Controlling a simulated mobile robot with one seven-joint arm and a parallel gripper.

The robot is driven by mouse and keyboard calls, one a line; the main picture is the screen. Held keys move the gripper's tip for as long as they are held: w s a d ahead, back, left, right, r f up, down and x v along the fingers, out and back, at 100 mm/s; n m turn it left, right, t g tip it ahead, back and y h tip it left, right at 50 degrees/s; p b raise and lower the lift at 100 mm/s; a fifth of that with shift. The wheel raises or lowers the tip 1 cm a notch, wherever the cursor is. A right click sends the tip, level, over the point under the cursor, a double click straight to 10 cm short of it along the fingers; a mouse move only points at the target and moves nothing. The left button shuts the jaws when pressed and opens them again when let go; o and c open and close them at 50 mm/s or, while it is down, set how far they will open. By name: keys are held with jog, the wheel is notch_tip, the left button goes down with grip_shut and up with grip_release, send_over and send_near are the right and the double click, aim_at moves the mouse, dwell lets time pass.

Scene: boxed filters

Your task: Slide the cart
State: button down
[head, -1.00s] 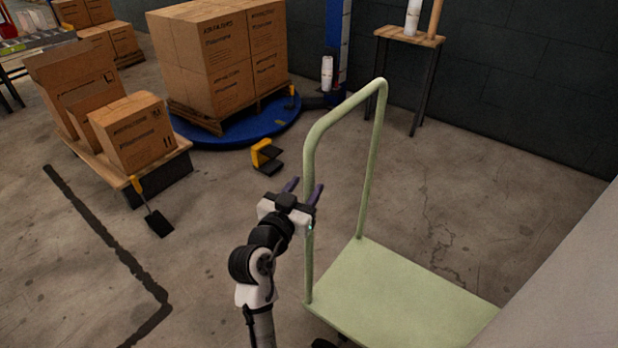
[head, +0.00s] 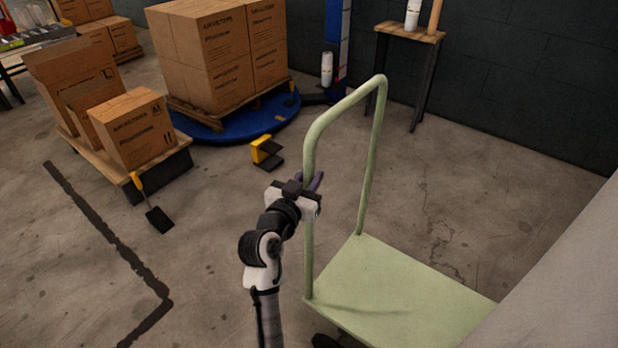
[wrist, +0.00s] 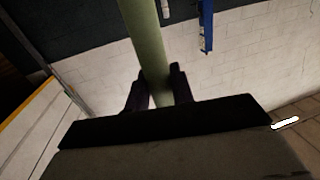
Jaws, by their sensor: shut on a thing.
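The cart (head: 405,295) is a pale green flatbed with a tall looped tube handle (head: 368,165) on its left end. It stands on the concrete floor, right of the centre in the head view. My gripper (head: 312,183) is at the near upright of the handle, partway up. In the wrist view the green upright (wrist: 147,40) runs down between the two dark purple fingers (wrist: 157,92), which are shut on it. The cart's right end is hidden behind a pale grey surface, and most of its wheels are out of sight.
Cartons on a low wooden platform (head: 108,165) stand at the left, with a yellow-handled black tool (head: 150,205). Stacked cartons (head: 225,55) sit on a blue round base (head: 235,128). A yellow and black item (head: 266,152) lies on the floor. A small table (head: 409,38) stands by the dark wall.

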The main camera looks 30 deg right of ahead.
jog(key=shift+s+d, duration=0.25)
jog(key=shift+s, duration=0.5)
jog(key=shift+s+d, duration=0.25)
jog(key=shift+s, duration=0.45)
jog(key=c, duration=1.3)
grip_release()
jog(key=shift+w, duration=0.15)
jog(key=shift+o, duration=0.2)
jog(key=v, duration=1.2)
